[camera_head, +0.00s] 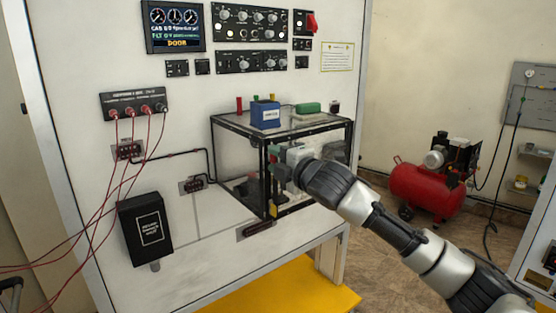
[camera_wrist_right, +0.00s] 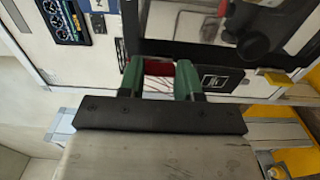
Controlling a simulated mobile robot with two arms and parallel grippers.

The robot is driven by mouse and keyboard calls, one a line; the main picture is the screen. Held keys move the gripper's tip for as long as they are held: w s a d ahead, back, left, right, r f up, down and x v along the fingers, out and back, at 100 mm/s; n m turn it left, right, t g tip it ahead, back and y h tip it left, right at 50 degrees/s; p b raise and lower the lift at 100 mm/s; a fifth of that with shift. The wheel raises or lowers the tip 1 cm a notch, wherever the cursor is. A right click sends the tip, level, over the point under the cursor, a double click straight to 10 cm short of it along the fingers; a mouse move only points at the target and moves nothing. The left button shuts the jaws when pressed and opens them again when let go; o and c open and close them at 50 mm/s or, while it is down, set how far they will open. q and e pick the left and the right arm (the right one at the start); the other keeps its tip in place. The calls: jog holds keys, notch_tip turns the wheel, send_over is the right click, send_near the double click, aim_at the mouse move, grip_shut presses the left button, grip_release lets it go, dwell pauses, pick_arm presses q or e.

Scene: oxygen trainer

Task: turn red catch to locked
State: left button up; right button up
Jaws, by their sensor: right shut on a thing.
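The red catch (camera_wrist_right: 158,67) shows in the right wrist view as a red piece between the two green fingertips of my right gripper (camera_wrist_right: 161,80). The gripper is shut on it, with a finger against each side. In the head view my right gripper (camera_head: 276,165) is at the front edge of the black-framed clear box (camera_head: 265,148) on the panel. There the fingers and wrist hide the catch, so its turn position cannot be told. My left gripper is not in view.
A blue block (camera_head: 265,114) and a green piece (camera_head: 308,108) sit on the box top. Red cables (camera_head: 134,180) hang at the left beside a black box (camera_head: 146,229). A red compressor (camera_head: 418,190) stands on the floor at the right.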

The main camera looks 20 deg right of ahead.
jog(key=shift+w+d+f+m+p, duration=0.15)
jog(key=shift+m+p, duration=2.05)
jog(key=shift+m, duration=2.25)
jog(key=shift+s+d+f+m+p, duration=0.15)
jog(key=shift+m+p, duration=2.05)
jog(key=shift+m, duration=2.25)
jog(key=shift+w+a, duration=0.1)
jog(key=o, duration=0.9)
jog(key=shift+o, duration=0.2)
